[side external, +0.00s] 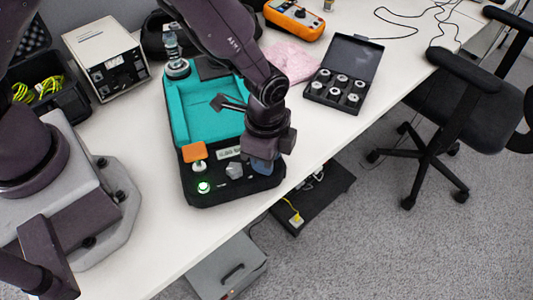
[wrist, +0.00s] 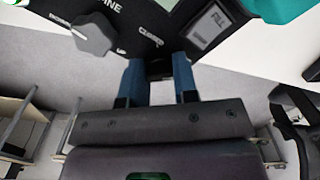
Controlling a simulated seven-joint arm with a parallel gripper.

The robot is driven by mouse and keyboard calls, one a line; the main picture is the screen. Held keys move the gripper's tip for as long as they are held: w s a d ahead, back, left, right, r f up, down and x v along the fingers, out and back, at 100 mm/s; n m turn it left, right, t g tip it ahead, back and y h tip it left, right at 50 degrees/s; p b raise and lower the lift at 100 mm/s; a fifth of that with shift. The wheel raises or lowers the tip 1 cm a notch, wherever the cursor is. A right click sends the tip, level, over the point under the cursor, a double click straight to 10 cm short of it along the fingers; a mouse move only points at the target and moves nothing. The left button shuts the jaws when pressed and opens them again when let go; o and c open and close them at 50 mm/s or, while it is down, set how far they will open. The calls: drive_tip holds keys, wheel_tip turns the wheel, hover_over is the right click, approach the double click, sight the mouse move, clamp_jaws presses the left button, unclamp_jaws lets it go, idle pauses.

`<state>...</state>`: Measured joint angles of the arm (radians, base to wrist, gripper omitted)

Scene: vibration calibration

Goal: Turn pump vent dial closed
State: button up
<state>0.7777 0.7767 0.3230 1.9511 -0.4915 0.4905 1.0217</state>
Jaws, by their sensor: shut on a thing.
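The pump is a teal unit (side external: 210,110) with a black front panel (side external: 225,188) on the white table. My gripper (side external: 262,166) is at the panel's right end, pointing down. In the wrist view its two blue fingers (wrist: 159,64) are shut on a dark dial (wrist: 159,71) at the panel edge, taken to be the vent dial. The dial is mostly hidden between the fingers, so its pointer angle cannot be read. A grey multi-sided knob (side external: 235,170) stands left of the gripper, and it also shows in the wrist view (wrist: 93,35).
A green-lit button (side external: 203,187) and an orange block (side external: 194,151) are on the panel's left. An open black case (side external: 343,75) with several round weights lies to the right. The table's front edge is close to the gripper. A white instrument (side external: 105,58) stands at the back left.

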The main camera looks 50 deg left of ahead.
drive_tip(key=n, duration=0.4)
drive_tip(key=shift+n, duration=0.3)
drive_tip(key=n, duration=0.4)
drive_tip(key=shift+n, duration=0.3)
drive_tip(key=n, duration=0.4)
drive_tip(key=shift+n, duration=2)
drive_tip(key=o, duration=0.6)
drive_tip(key=shift+o, duration=0.2)
drive_tip(key=shift+r, duration=0.1)
